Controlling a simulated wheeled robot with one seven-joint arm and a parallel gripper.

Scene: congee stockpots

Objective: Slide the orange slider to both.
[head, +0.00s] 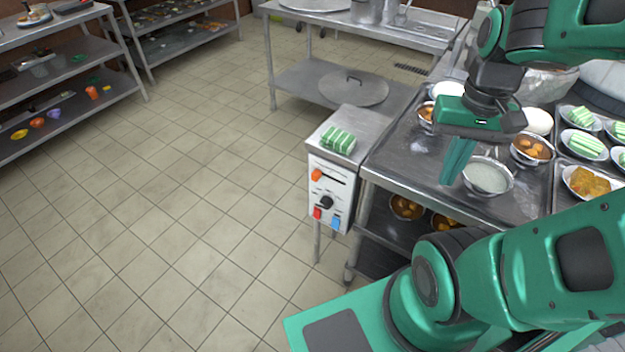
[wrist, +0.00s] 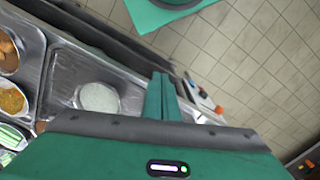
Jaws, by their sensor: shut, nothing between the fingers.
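The orange slider (head: 316,174) sits at the left end of a dark horizontal slot on the white front of a control box (head: 333,187). Any labels along the slot are too small to read. In the wrist view the slider shows as a small orange spot (wrist: 219,110) beyond my fingers. My gripper (head: 455,172) is shut and empty. It points down over the steel counter, to the right of the box and apart from it. In the wrist view my closed fingers (wrist: 161,95) are next to a bowl of white congee.
Below the slider the box has a black knob (head: 325,202), a red switch (head: 317,213) and a blue switch (head: 336,223). A green-striped item (head: 338,140) lies on top. Bowls and plates crowd the counter (head: 420,165). The tiled floor (head: 200,190) left of the box is clear.

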